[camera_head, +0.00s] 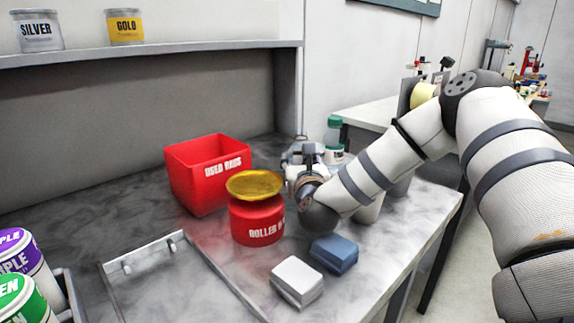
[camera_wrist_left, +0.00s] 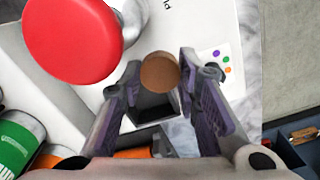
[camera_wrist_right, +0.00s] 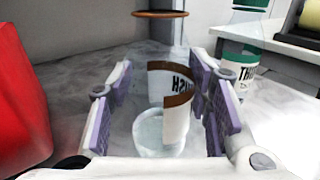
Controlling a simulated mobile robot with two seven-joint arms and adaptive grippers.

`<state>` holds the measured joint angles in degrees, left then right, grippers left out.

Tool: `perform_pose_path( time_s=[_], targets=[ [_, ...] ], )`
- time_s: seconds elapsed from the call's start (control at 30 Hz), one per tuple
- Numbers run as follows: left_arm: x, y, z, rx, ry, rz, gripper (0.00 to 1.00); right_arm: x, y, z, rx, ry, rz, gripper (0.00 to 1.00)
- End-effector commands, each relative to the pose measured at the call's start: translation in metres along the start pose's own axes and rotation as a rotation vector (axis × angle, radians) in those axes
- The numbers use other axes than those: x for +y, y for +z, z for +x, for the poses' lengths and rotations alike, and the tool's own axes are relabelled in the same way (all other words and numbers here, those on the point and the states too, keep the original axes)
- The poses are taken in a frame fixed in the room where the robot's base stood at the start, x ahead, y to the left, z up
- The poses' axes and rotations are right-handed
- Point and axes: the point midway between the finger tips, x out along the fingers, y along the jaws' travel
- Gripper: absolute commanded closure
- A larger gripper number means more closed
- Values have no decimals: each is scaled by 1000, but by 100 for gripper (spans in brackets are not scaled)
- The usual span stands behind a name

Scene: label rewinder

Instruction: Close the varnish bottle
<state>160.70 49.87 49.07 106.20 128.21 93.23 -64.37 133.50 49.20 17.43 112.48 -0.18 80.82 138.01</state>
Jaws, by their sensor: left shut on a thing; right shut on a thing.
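In the right wrist view the clear varnish bottle (camera_wrist_right: 174,105), with a brown-edged white label, is between the fingers of my right gripper (camera_wrist_right: 165,110). The gripper is shut on it over the grey worktop. A brown ring (camera_wrist_right: 160,14) shows above the label; I cannot tell if it is part of the bottle. In the head view my right gripper (camera_head: 303,160) is behind the red roller tin and mostly hides the bottle. In the left wrist view my left gripper (camera_wrist_left: 160,85) is shut on a round brown piece (camera_wrist_left: 160,72), which looks like a cap. My left gripper is outside the head view.
A red used-rags bin (camera_head: 190,185), a red roller tin (camera_head: 257,222) with a gold top, a white block (camera_head: 297,280) and a blue block (camera_head: 334,253) stand on the worktop. A green-capped thinner bottle (camera_wrist_right: 240,75) is close to my right gripper. A red knob (camera_wrist_left: 72,40) is near my left gripper.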

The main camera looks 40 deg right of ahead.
Motion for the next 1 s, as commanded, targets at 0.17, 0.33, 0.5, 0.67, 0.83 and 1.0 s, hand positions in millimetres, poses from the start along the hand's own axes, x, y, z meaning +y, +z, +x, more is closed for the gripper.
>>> perform_pose_path(
  time_s=[0.17, 0.33, 0.5, 0.67, 0.83, 1.0],
  targets=[
    [0, 0, 0, 0, 0, 0, 79, 0, 1, 0, -1, 0, 1, 89],
    [0, 0, 0, 0, 0, 0, 79, 0, 3, 0, -2, 0, 1, 89],
    [0, 0, 2, -1, -3, 0, 79, 0, 14, 0, -2, -3, 3, 89],
    [1, 0, 3, -2, -6, 0, 79, 0, 32, 0, -3, 0, 4, 89],
    [1, 0, 2, -2, -5, 0, 79, 0, 52, 0, -3, 0, 4, 89],
    [1, 0, 2, -2, -5, 0, 79, 0, 71, 0, -4, -1, 4, 89]
  ],
)
